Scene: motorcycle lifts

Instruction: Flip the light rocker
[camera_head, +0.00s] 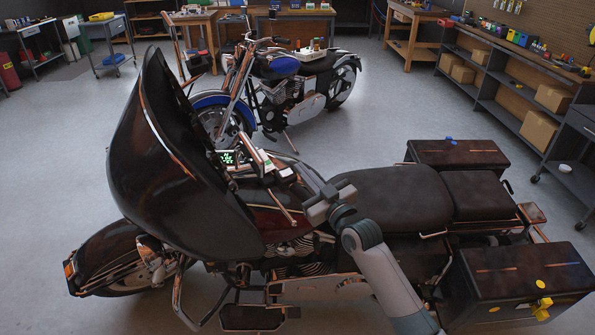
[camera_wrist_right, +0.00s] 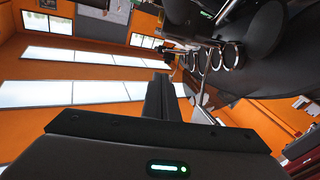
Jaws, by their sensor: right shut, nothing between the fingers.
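A dark red motorcycle (camera_head: 408,196) with a tall black fairing (camera_head: 165,150) fills the front of the head view. Behind the fairing is a small panel with a lit green display (camera_head: 228,158). Beside it are pale switch-like parts (camera_head: 262,158); I cannot tell which one is the light rocker. My right gripper (camera_head: 301,177) reaches in over the tank from the seat side, its fingers pointing toward these parts. In the right wrist view its fingers (camera_wrist_right: 160,84) are together and empty. Whether they touch anything is unclear. My left gripper is not in view.
A blue motorcycle (camera_head: 283,68) stands behind. Dark side cases (camera_head: 518,281) flank the near motorcycle's rear. Workbenches and shelves (camera_head: 500,80) line the right and back. The grey floor (camera_head: 50,160) at the left is clear. Handlebar parts (camera_wrist_right: 228,55) show in the right wrist view.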

